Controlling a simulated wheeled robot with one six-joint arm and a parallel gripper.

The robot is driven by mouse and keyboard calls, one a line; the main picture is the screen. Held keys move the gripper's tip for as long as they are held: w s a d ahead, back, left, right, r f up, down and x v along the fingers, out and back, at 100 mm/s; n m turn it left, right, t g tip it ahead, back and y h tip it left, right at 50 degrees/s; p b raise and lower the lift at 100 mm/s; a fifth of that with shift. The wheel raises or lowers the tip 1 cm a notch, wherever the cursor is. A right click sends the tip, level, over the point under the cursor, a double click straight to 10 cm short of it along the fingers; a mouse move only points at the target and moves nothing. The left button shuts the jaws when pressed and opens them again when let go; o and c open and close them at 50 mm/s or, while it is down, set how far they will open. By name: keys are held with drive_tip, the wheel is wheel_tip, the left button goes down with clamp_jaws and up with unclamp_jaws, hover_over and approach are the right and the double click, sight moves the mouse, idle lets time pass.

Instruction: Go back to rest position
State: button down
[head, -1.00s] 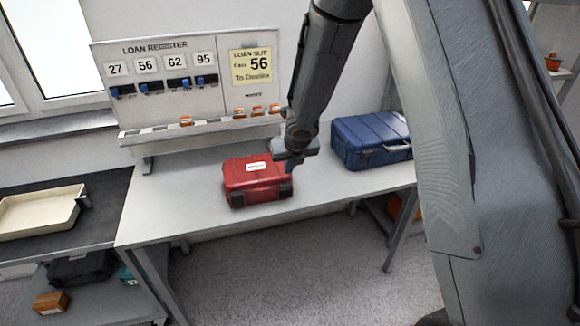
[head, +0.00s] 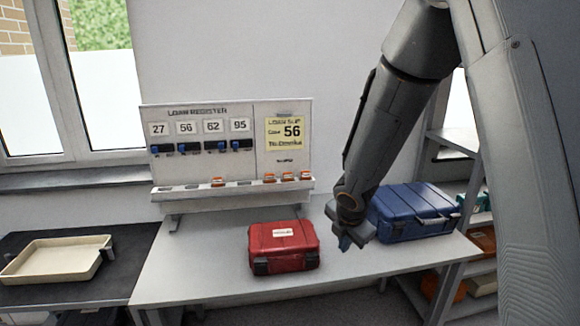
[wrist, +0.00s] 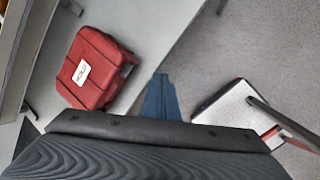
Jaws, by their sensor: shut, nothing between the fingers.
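My gripper (head: 347,243) hangs over the front right of the white table (head: 190,268), to the right of the red case and in front of the blue case. Its fingers (wrist: 160,98) are together and empty in the wrist view. The red case (head: 284,250) sits upright and closed on the table, with a white label on its lid. It also shows in the wrist view (wrist: 92,68), left of the fingers and apart from them.
The blue case (head: 414,211) stands at the table's right end. The loan register board (head: 225,125) stands at the back, with a yellow slip reading 56. A cream tray (head: 58,262) lies on the dark counter at left. Shelves (head: 455,150) stand at right.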

drive_tip(key=s+d+f+m+g+b, duration=0.1)
drive_tip(key=s+m+b, duration=0.2)
drive_tip(key=s+m, duration=0.7)
drive_tip(key=s+d+f+m+g+b, duration=0.2)
drive_tip(key=s+m, duration=0.8)
drive_tip(key=m, duration=0.5)
drive_tip(key=shift+g+y+b, duration=0.3)
drive_tip(key=shift+y+b, duration=0.1)
drive_tip(key=shift+b, duration=0.4)
drive_tip(key=shift+d, duration=0.1)
